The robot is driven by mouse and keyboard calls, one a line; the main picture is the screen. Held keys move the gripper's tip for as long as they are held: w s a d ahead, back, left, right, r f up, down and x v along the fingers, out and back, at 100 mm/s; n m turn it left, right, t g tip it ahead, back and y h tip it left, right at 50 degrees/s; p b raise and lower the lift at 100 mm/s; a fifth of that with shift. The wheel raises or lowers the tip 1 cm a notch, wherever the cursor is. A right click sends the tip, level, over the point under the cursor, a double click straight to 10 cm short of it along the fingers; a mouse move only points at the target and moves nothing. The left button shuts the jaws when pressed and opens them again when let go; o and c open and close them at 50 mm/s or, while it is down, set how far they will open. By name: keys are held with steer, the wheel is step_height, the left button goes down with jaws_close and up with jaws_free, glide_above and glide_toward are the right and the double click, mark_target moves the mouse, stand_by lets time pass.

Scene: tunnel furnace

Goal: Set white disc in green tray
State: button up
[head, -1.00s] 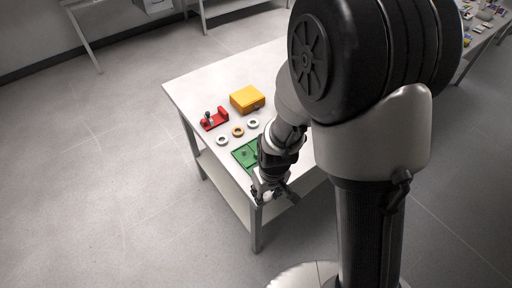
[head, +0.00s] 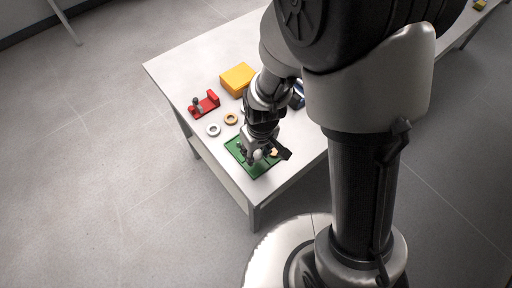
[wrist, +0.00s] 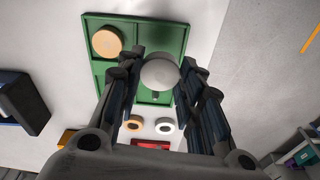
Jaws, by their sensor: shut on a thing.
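The white disc (wrist: 160,73) is between the fingers of my gripper (wrist: 157,80) in the wrist view, and the gripper is shut on it. In the head view the pale disc (head: 258,154) shows at the fingertips of my gripper (head: 264,154). The green tray (head: 235,144) lies on the table under the gripper, partly hidden by it. The wrist view shows the tray (wrist: 133,24) with divided compartments behind the disc. A tan wooden disc (wrist: 107,42) sits in one corner compartment. The gap between white disc and tray is hard to judge.
A white ring (head: 213,130) and a brass-coloured ring (head: 231,118) lie beside the tray. A red fixture (head: 206,104) and a yellow box (head: 238,78) stand farther back. A dark blue bin (head: 298,95) is partly hidden behind my arm. The table's front edge is close to the tray.

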mark_target(256, 166)
steer(key=shift+f+b, duration=1.9)
steer(key=shift+f, duration=0.6)
steer(key=shift+f+b, duration=0.5)
steer(key=shift+b, duration=0.1)
steer(key=o, duration=1.1)
steer(key=shift+o, duration=0.3)
steer(key=shift+o, duration=1.4)
steer(key=shift+r, duration=0.15)
steer(key=shift+r+p, duration=2.9)
steer(key=shift+r, duration=0.55)
